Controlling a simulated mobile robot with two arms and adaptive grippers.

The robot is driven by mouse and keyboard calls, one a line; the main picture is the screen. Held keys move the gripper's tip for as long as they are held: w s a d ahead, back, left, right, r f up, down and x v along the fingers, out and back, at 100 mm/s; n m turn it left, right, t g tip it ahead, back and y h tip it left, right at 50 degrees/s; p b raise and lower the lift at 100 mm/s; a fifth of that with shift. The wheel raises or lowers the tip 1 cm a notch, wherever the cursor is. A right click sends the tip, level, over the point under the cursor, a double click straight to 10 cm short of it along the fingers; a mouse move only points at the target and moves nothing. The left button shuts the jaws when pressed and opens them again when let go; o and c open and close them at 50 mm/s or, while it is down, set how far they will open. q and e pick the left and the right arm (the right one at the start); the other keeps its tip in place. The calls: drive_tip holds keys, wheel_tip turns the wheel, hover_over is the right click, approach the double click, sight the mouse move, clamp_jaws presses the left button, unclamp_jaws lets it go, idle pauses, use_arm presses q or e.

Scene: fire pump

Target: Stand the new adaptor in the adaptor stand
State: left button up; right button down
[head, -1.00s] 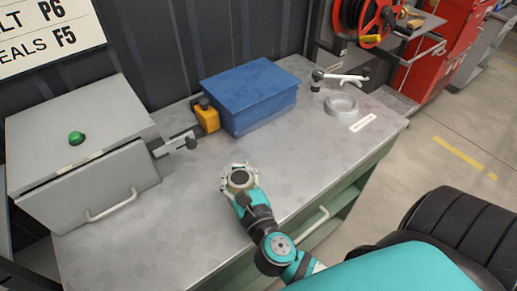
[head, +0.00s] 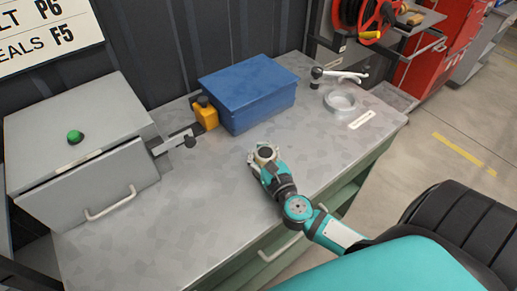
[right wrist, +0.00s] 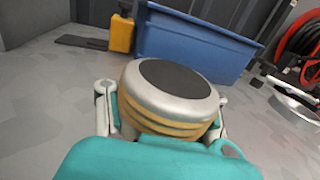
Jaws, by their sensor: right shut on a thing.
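The adaptor (right wrist: 172,92) is a round silver piece with a dark top and brass-coloured bands, filling the middle of the right wrist view. In the head view the adaptor (head: 266,152) is small and partly hidden. My right gripper (head: 264,160) is shut on it, one finger on each side, above the workbench in front of the blue box. A pale ring-shaped holder (head: 341,103), which looks like the adaptor stand, sits at the back right of the bench with a white label in front. The adaptor is apart from it. My left gripper is not in view.
The blue box (head: 247,93) and a yellow block (head: 205,112) stand at the back of the workbench (head: 190,210). A lever-handled fitting (head: 338,76) is behind the ring. A grey cabinet (head: 80,130) with a green button fills the left. The bench between gripper and ring looks clear.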

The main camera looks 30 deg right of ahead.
drive_tip(key=shift+f, duration=0.15)
drive_tip(key=c, duration=0.7)
unclamp_jaws()
